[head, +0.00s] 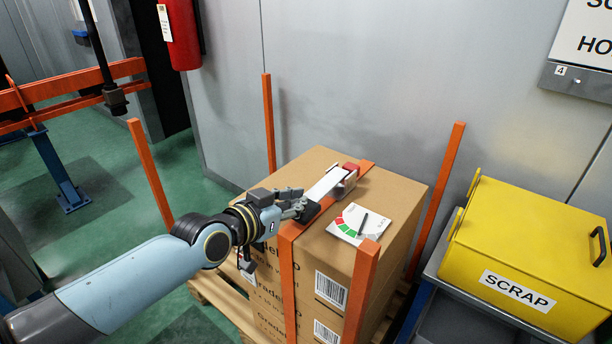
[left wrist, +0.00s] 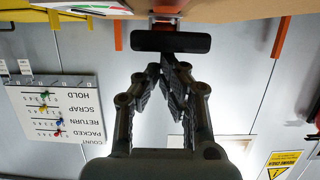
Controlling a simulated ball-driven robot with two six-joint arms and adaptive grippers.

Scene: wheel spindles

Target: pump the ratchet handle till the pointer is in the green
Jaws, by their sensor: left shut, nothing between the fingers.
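The black pointer (head: 363,223) shows to the right of the coloured segments, apart from the green. My left gripper (head: 301,207), also in the wrist view (left wrist: 168,68), is shut and empty at the near end of the handle. Whether it touches the grip cannot be told.
The carton (head: 400,188) stands on a wooden pallet (head: 215,299) among orange posts (head: 447,190). An orange strap (head: 288,285) runs over it. A yellow scrap bin (head: 530,240) is at the right. A grey wall (head: 350,80) rises behind.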

